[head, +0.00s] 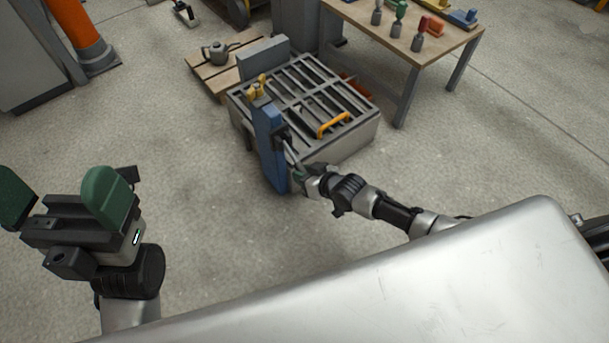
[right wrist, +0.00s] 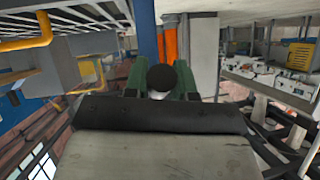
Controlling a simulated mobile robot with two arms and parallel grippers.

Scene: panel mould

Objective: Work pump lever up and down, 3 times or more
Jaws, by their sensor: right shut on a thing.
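The pump is an upright blue post (head: 269,148) at the near left side of the grey mould (head: 355,142). Its thin lever (head: 289,152) slopes down from a dark bracket on the post towards my right gripper (head: 303,174). In the right wrist view, the green fingers of my right gripper (right wrist: 153,80) are shut on the dark round knob (right wrist: 162,78) at the lever's end. The rest of the lever is mostly hidden there. My left gripper (head: 60,200) is open and empty over the floor, well to the left of the pump.
The mould has a slotted top and a yellow handle (head: 334,124). A low wooden platform (head: 207,78) with a grey kettle-like can (head: 216,53) stands behind it. A workbench (head: 398,42) with small coloured items is at the upper right. The floor left of the pump is clear.

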